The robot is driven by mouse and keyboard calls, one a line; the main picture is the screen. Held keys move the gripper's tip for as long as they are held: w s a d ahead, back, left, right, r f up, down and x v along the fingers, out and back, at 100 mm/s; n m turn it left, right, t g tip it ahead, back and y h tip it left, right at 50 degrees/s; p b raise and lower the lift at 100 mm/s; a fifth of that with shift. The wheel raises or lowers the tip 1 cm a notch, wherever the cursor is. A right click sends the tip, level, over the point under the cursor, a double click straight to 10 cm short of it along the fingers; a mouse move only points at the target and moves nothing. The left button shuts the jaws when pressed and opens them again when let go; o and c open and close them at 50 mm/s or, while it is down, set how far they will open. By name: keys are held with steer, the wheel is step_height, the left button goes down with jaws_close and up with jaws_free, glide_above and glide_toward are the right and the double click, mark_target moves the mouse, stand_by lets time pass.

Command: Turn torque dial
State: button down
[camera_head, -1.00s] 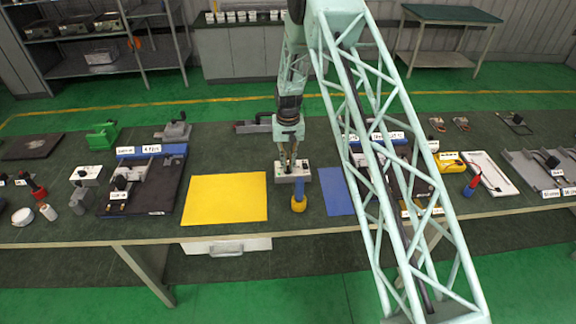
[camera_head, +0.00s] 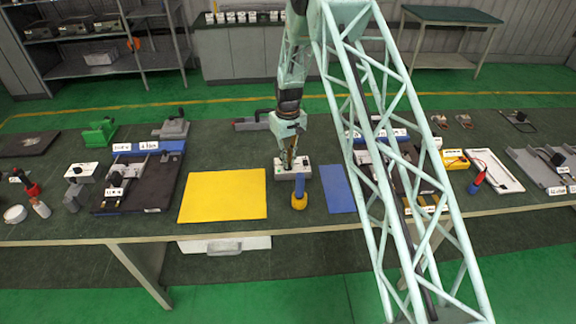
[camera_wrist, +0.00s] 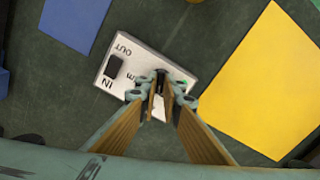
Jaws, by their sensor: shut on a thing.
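A small white box (camera_wrist: 118,72) with "IN", "OUT" and partly covered "m" lettering lies on the table. It also shows in the head view (camera_head: 281,173). The box carries a black rectangular switch (camera_wrist: 113,66) and a small dark dial (camera_wrist: 160,76) near its other end. My gripper (camera_wrist: 159,88) is above the box, with its two fingertips shut on the dial. The fingers hide much of the dial, so its pointer or setting cannot be read. In the head view my gripper (camera_head: 289,163) reaches down onto the box from behind.
A yellow mat (camera_head: 223,195) lies left of the box and a blue mat (camera_head: 337,189) to the right. A blue-handled tool with a yellow end (camera_head: 299,201) stands close in front of the box. Fixtures (camera_head: 140,178) fill the table on the left. My arm hides part of the right side.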

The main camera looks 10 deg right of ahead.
steer(key=n+b, duration=0.2)
steer(key=n, duration=0.1)
steer(key=shift+f+n+b, duration=0.1)
steer(key=shift+n+b, duration=0.2)
steer(key=shift+n, duration=0.1)
steer(key=shift+n+b, duration=0.8)
steer(key=shift+n, duration=1.1)
steer(key=c, duration=2.8)
jaws_free()
steer(key=shift+r, duration=0.2)
steer(key=shift+r, duration=5.95)
steer(key=shift+r, duration=0.1)
